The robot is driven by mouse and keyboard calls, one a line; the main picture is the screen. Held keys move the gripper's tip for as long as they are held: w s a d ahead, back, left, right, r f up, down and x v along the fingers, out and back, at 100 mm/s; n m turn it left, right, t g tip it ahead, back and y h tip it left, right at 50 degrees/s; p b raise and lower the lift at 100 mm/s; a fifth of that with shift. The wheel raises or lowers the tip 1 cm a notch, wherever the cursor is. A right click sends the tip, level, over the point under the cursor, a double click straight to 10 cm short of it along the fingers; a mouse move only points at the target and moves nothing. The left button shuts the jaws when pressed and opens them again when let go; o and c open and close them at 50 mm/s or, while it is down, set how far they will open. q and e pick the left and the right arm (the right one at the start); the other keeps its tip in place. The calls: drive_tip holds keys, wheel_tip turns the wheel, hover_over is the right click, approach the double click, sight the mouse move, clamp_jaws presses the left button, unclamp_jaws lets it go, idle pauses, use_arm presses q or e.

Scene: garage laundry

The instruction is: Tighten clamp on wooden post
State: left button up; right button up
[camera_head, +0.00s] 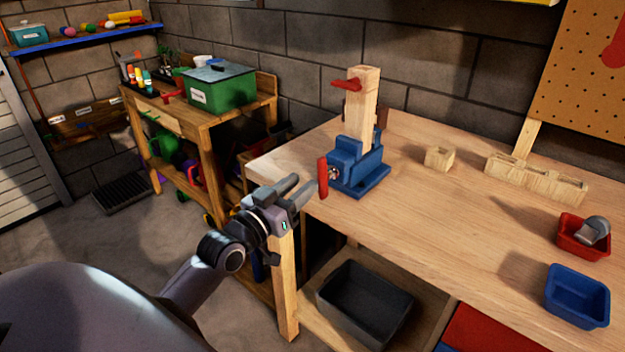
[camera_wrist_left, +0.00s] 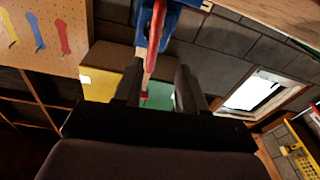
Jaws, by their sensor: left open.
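A blue clamp (camera_head: 362,172) on the workbench holds an upright wooden post (camera_head: 360,105). A red peg (camera_head: 346,85) sticks out near the post's top. The clamp's red handle bar (camera_head: 322,176) stands nearly upright on its left side. My left gripper (camera_head: 304,185) is open just left of the handle, its fingers pointing at it. In the left wrist view the red handle (camera_wrist_left: 156,35) shows ahead of the open fingers (camera_wrist_left: 157,75), with part of the blue clamp (camera_wrist_left: 178,22) behind. I cannot tell whether the fingers touch the handle. My right gripper is not in view.
The workbench (camera_head: 420,225) also carries a small wood block (camera_head: 438,158), a long notched block (camera_head: 535,180), a red bin (camera_head: 583,237) and a blue bin (camera_head: 577,296). A dark bin (camera_head: 365,302) sits below. The bench's front middle is clear.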

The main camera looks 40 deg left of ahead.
sight(319, 179)
use_arm(q)
drive_tip(key=f+t, duration=0.1)
drive_tip(key=d+f+t, duration=0.1)
drive_tip(key=t, duration=0.1)
drive_tip(key=shift+w+f, duration=0.1)
drive_tip(key=shift+f, duration=0.2)
drive_tip(key=shift+p+x, duration=0.35)
drive_tip(key=shift+x, duration=3.1)
drive_tip(key=shift+d+r, duration=0.1)
clamp_jaws()
